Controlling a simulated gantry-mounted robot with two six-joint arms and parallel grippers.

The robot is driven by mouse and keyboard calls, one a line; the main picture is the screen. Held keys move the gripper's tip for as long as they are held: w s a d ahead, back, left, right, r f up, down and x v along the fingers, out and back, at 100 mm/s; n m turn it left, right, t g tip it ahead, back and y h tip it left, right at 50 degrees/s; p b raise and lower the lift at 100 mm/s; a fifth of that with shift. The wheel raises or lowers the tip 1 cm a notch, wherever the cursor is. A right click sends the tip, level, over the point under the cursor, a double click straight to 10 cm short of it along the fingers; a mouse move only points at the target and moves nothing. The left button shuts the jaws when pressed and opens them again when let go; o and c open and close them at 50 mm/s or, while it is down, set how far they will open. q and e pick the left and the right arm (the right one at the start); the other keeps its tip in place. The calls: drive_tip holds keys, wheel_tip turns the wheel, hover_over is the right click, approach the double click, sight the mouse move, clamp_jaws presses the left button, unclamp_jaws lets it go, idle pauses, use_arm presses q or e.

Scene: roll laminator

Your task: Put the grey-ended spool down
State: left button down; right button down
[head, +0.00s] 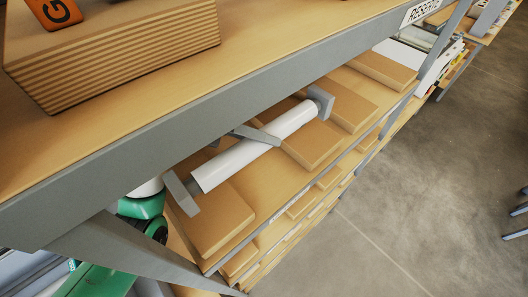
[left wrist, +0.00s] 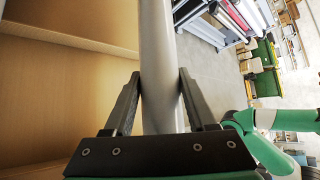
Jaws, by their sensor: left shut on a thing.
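The grey-ended spool (head: 255,150) is a long white roll with a flat grey plate at each end. It lies lengthwise over the lower shelf, above or on pale wooden blocks; I cannot tell whether it touches them. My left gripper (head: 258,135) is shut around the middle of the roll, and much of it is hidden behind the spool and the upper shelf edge. In the left wrist view the roll (left wrist: 157,50) runs between the two dark fingers of the left gripper (left wrist: 157,85). My right gripper is not seen.
The lower shelf carries several wooden blocks (head: 215,220) with gaps between. The upper shelf's grey front rail (head: 200,110) overhangs close by. A slanting grey post (head: 130,255) stands at the lower left. Open concrete floor (head: 420,190) lies to the right.

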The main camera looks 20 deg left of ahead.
use_arm(q)
wheel_tip(320, 180, down, 4)
drive_tip(key=shift+f+p, duration=0.1)
drive_tip(key=shift+p, duration=0.2)
drive_tip(key=shift+w+f, duration=0.1)
drive_tip(key=shift+f, duration=0.2)
drive_tip(key=shift+f, duration=0.1)
drive_tip(key=shift+c, duration=1)
unclamp_jaws()
drive_tip(key=shift+f, duration=0.1)
